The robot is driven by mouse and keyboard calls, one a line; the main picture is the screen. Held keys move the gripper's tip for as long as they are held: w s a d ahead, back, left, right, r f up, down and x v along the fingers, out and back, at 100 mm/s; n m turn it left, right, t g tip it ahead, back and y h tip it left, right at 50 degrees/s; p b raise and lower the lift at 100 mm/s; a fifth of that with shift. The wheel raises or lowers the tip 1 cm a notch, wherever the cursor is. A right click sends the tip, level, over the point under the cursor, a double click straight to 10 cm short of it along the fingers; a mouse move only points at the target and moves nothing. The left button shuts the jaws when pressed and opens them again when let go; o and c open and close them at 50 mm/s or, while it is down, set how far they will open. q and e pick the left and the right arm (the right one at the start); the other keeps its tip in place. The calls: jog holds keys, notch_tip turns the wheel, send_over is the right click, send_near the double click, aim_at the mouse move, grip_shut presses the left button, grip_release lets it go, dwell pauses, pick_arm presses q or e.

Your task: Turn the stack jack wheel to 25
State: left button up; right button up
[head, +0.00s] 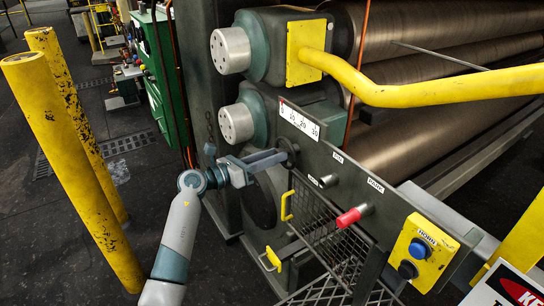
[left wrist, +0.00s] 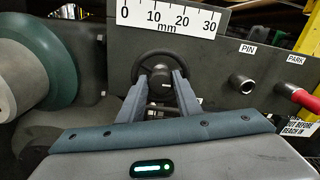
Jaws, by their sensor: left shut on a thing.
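The stack jack wheel (left wrist: 160,70) is a small black handwheel on the dark side plate, just below the white millimetre scale (left wrist: 172,18) marked 0 to 30. My left gripper (left wrist: 162,80) is shut on the wheel's hub, a finger on either side. In the head view the left gripper (head: 283,156) reaches the wheel (head: 291,147) from the left, and its fingers partly hide the wheel. The scale also shows in the head view (head: 299,120), with a small red mark near its 0 end. I cannot read a pointer surely. My right gripper is out of view.
Right of the wheel are the PIN knob (head: 328,181), the red PARK handle (head: 352,216) and a yellow button box (head: 424,252). A yellow bar (head: 420,92) crosses above the plate. A mesh guard (head: 330,235) hangs below. Yellow posts (head: 75,160) stand at left.

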pick_arm(q)
jog(key=shift+a+f+n+p, duration=0.1)
jog(key=shift+n+p, duration=2.55)
jog(key=shift+n, duration=0.65)
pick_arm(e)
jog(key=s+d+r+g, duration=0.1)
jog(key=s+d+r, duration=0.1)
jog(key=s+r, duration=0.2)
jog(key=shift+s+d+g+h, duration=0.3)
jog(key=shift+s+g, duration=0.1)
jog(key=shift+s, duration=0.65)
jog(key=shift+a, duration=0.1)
pick_arm(q)
jog(key=o, duration=1)
jog(key=shift+o, duration=0.2)
jog(key=shift+w, duration=0.1)
